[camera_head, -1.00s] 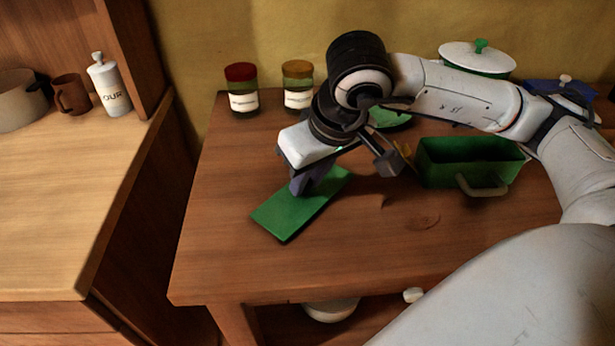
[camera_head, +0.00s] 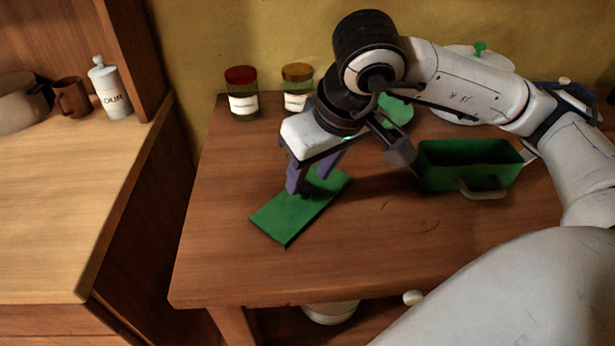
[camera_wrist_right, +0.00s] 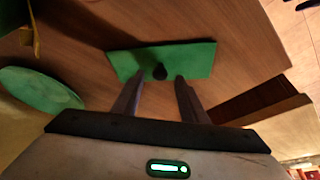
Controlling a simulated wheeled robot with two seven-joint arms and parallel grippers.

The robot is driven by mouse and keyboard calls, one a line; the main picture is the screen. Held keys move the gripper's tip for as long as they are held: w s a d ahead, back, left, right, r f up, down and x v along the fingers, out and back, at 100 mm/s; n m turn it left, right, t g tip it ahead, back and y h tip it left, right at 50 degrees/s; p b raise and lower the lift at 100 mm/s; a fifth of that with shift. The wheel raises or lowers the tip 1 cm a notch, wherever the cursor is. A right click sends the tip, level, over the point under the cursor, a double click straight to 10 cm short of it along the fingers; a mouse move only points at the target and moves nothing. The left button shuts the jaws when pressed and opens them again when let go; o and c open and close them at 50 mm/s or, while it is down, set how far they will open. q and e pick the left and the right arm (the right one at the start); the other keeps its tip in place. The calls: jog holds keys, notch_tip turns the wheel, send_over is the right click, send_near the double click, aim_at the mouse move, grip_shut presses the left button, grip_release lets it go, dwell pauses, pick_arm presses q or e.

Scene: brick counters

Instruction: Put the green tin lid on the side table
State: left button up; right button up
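The green tin lid (camera_head: 278,219) is a flat green rectangle lying on the brown wooden side table (camera_head: 230,270), toward its left half. In the right wrist view the lid (camera_wrist_right: 200,58) shows a dark knob (camera_wrist_right: 160,72) at its middle. My right gripper (camera_head: 310,182) is over the lid with its two fingers apart and nothing held between them. In the right wrist view the fingertips (camera_wrist_right: 160,80) point at the lid, one on each side of the knob. The open green tin (camera_head: 470,165) with a pale handle stands to the right. My left gripper is out of view.
A red-capped jar (camera_head: 242,92) and a yellow-capped jar (camera_head: 298,87) stand at the back. A round green piece (camera_head: 398,110) lies behind my right wrist. A white pot lid (camera_head: 462,52) is partly hidden by my arm. The table's front left is clear.

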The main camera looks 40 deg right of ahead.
jog(key=p+v, duration=0.1)
jog(key=v, duration=0.8)
jog(key=shift+r, duration=0.1)
